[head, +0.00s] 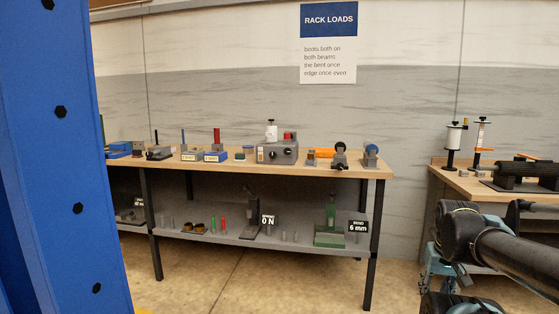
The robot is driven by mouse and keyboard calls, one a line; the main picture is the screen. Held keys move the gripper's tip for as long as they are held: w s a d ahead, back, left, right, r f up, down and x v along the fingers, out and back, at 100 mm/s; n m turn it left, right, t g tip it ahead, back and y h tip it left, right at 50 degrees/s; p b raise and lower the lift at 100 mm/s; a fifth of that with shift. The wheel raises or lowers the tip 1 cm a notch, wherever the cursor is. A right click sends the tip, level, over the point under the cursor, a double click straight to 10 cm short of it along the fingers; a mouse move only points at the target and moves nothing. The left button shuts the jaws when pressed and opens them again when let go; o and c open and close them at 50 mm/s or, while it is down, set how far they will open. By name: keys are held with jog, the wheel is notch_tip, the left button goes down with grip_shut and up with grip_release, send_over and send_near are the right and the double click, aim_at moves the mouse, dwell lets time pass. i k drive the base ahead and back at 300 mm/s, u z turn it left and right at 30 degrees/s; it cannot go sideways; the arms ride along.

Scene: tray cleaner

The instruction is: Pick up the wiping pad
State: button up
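I cannot pick out a wiping pad in the head view; the items on the benches are too small and far off to tell one as a pad. My dark arm shows at the lower right, with a black link coming in from the right edge to a joint, and further dark parts run down to the bottom edge. My gripper is not visible, so its state and anything in it do not show.
A long wooden-topped bench (340,172) with tools and a lower shelf (210,236) stands ahead. A second bench (466,186) is at the right. A blue upright (60,160) blocks the left side. Bare floor (220,285) lies before the long bench.

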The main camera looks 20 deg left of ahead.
aim_at(239, 157)
jog(key=z, duration=1)
jog(key=i, duration=1.85)
jog(key=u, duration=3.1)
jog(key=i, duration=0.95)
